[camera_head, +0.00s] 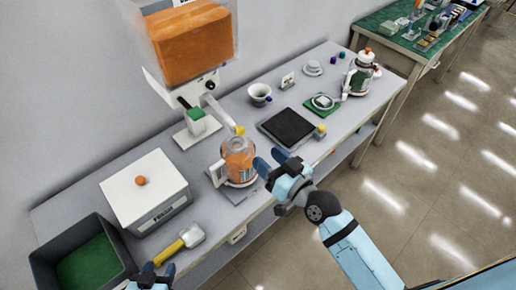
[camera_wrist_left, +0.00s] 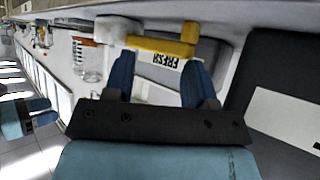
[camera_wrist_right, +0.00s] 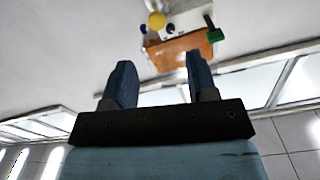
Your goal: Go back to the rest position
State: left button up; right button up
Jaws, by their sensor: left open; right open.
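My right gripper (camera_head: 274,166) is open beside a clear jug with orange contents (camera_head: 239,162), at the jug's right, above the bench's front edge. I cannot tell if it touches the jug. In the right wrist view the right gripper (camera_wrist_right: 155,80) has nothing between its fingers. My left gripper (camera_head: 157,270) is low at the picture's bottom edge, mostly cut off, near a yellow-handled scoop (camera_head: 180,243). In the left wrist view the left gripper (camera_wrist_left: 160,75) is open, with the scoop's yellow handle (camera_wrist_left: 160,44) beyond its fingertips.
An orange-filled dispenser (camera_head: 190,45) stands over the bench's back. A white lidded box (camera_head: 135,195) and a dark bin with a green floor (camera_head: 48,255) are at left. A black pad (camera_head: 287,127), cup (camera_head: 260,94) and white pot (camera_head: 361,72) are at right. Open floor (camera_head: 430,170) lies right.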

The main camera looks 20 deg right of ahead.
jog(key=shift+s+d, duration=0.15)
jog(key=shift+s, duration=0.15)
dwell(0.4)
pick_arm(q)
notch_tip(320, 180, up, 4)
jog(key=p, duration=0.3)
jog(key=shift+a+f, duration=0.1)
jog(key=shift+f, duration=0.15)
jog(key=shift+a+r+p, duration=0.2)
jog(key=shift+r+p, duration=0.25)
jog(key=shift+p, duration=0.45)
pick_arm(e)
jog(key=s+d+f+g+h, duration=0.2)
jog(key=s+d+f, duration=0.1)
jog(key=s+f, duration=0.3)
jog(key=s+d+f+g+h, duration=0.2)
jog(key=s+d+f+g, duration=0.1)
jog(key=s+f, duration=0.4)
jog(key=shift+f+h, duration=0.3)
jog(key=shift+f, duration=0.65)
